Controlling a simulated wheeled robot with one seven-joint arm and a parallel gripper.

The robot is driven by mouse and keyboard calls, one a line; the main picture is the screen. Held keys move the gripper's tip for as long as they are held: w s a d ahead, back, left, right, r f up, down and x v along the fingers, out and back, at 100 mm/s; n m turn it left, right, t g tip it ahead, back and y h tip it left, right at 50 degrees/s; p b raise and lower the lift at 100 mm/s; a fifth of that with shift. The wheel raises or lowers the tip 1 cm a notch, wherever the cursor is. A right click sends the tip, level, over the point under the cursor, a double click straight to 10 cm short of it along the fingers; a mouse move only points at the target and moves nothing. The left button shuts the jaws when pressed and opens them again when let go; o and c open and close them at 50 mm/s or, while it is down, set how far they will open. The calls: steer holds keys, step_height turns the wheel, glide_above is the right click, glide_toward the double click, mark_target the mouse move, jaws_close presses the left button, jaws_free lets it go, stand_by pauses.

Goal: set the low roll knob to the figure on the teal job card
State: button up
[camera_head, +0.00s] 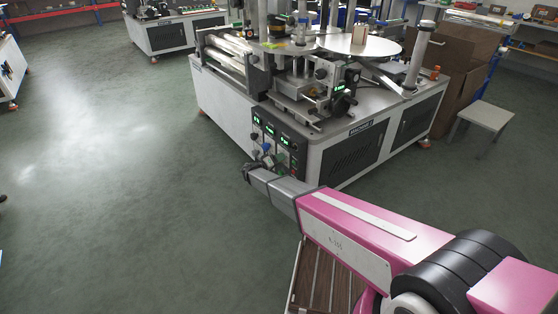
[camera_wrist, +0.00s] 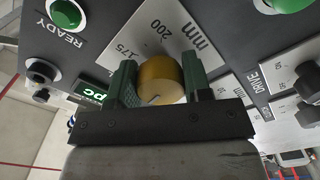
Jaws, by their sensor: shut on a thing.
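A brass-coloured round knob (camera_wrist: 160,72) sits on a pale scale plate (camera_wrist: 168,27) marked 175, 200 and mm. My gripper (camera_wrist: 158,80) is shut on this knob, with one dark green finger on each side. A short pale line shows on the knob's near edge; the figure it points at cannot be told. The lower part of the scale is hidden by the gripper. In the head view my gripper (camera_head: 251,171) is at the control panel (camera_head: 279,140) on the machine's front corner, and hides part of it. I cannot make out a teal job card in either view.
A green button (camera_wrist: 66,14) marked READY, a black switch (camera_wrist: 41,71) and a green pc display (camera_wrist: 90,93) lie left of the knob. A DRIVE plate (camera_wrist: 285,75) with dark knobs is at right. A grey stool (camera_head: 485,117) stands right of the machine; floor at left is clear.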

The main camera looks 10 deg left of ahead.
steer(key=shift+f+m, duration=0.1)
steer(key=shift+m, duration=0.9)
steer(key=o, duration=0.9)
steer(key=shift+a, duration=0.1)
steer(key=v, duration=1)
steer(key=shift+s+a, duration=0.25)
steer(key=shift+s, duration=0.05)
